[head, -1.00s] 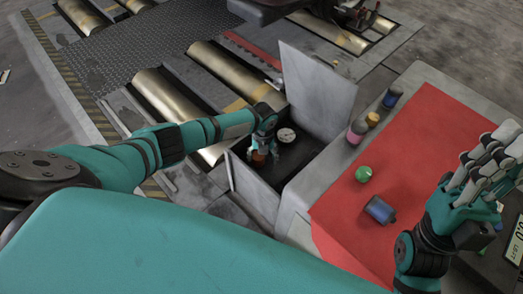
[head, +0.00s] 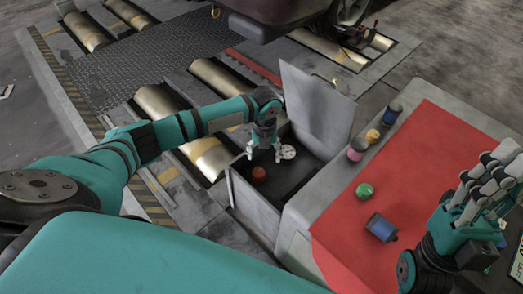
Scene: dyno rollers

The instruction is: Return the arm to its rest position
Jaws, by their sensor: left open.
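My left arm (head: 150,138) reaches in from the left over an open-lidded grey box. My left gripper (head: 263,158) points down above the box (head: 285,180), its fingers apart and empty. A red-brown round thing (head: 259,174) lies in the box just below the fingertips, and a gap shows between them. A white round dial (head: 288,152) sits in the box right of the gripper. My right gripper (head: 480,185) is over the right part of the red mat; its fingers overlap, so its opening is unclear.
The box's raised lid (head: 316,108) stands behind my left gripper. On the grey worktop and red mat (head: 420,150) are a green ball (head: 364,190), a blue can (head: 381,228), a pink jar (head: 357,149), a yellow jar (head: 373,136) and a dark blue jar (head: 392,113). Metal rollers (head: 208,156) lie behind.

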